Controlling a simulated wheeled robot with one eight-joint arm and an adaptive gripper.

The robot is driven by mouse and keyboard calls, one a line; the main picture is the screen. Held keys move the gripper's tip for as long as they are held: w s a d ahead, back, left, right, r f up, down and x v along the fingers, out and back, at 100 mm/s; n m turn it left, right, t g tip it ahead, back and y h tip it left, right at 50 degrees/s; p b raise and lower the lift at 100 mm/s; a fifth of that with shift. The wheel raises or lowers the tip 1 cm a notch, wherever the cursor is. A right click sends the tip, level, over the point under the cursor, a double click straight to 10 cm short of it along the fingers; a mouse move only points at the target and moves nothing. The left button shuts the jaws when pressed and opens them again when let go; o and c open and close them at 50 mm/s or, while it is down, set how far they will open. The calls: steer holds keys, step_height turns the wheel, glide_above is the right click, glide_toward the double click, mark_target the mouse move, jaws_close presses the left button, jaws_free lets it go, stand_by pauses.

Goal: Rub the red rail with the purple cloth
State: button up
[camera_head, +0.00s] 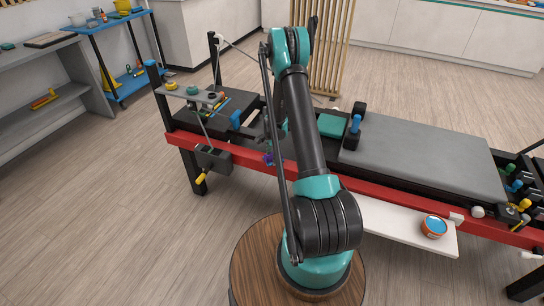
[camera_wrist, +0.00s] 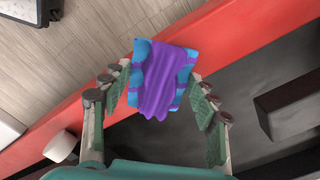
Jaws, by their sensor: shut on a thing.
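The purple cloth (camera_wrist: 162,80), with blue patches, is bunched between the two green-padded fingers of my gripper (camera_wrist: 160,92) in the wrist view. My gripper is shut on it. The cloth's far end lies over the red rail (camera_wrist: 235,50) in the picture; I cannot tell whether it touches. In the head view the red rail (camera_head: 405,204) runs along the near side of the long grey-padded frame. A small purple bit of the cloth (camera_head: 268,158) shows at the rail, left of my arm. My arm hides part of the rail and most of the gripper there.
A grey padded carriage (camera_head: 425,158) lies behind the rail on the right. A white shelf (camera_head: 385,222) juts out below the rail, with an orange-and-blue tin (camera_head: 433,226) on it. A dark box with a yellow handle (camera_head: 213,159) hangs at the rail's left. A round wooden stool-like top (camera_head: 258,265) is nearest.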

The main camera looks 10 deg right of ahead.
steer(key=shift+r, duration=0.15)
stand_by(0.4)
steer(key=shift+w+a, duration=0.45)
steer(key=shift+a, duration=0.2)
steer(key=shift+w+a+f, duration=0.1)
steer(key=shift+w+a, duration=0.4)
steer(key=shift+a, duration=0.15)
steer(key=shift+w+a+f, duration=0.1)
steer(key=shift+w+a, duration=0.35)
steer(key=shift+a, duration=0.2)
steer(key=shift+r, duration=3.5)
